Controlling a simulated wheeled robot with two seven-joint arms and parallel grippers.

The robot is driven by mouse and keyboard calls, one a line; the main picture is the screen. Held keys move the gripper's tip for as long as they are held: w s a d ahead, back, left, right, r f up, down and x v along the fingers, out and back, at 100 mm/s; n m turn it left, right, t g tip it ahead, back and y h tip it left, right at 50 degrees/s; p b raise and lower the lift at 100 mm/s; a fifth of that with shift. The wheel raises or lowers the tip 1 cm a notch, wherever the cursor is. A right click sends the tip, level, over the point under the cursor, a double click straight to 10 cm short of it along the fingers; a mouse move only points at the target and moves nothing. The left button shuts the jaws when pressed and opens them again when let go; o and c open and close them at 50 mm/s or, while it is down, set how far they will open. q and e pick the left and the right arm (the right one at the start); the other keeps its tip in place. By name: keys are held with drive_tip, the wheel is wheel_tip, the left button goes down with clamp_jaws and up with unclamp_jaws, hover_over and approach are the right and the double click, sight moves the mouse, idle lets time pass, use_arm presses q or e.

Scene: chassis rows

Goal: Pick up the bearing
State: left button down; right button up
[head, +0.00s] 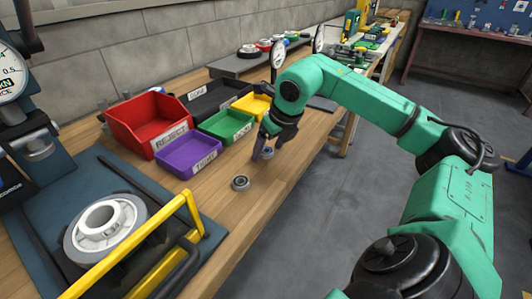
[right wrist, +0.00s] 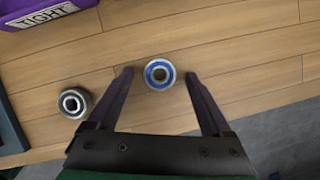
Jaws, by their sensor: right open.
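A bearing with a blue ring (right wrist: 159,73) lies on the wooden bench, between the open fingers of my right gripper (right wrist: 159,76) in the right wrist view. In the head view this bearing (head: 267,154) shows just under my right gripper (head: 266,150), partly hidden by the fingers. The fingers look empty, and I cannot tell their exact height over the bench. A second, darker bearing (head: 240,183) lies nearer on the bench, outside the fingers; it also shows at left in the right wrist view (right wrist: 75,101). My left gripper is not in view.
A purple bin (head: 172,165), a red REJECT bin (head: 128,138), a green bin (head: 211,133), a yellow bin and a black bin stand behind the bearings. A fixture with a yellow bar (head: 135,246) stands at front left. The bench's front edge is close to the bearings.

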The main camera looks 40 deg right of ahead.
drive_tip(key=shift+s+r, duration=0.1)
clamp_jaws()
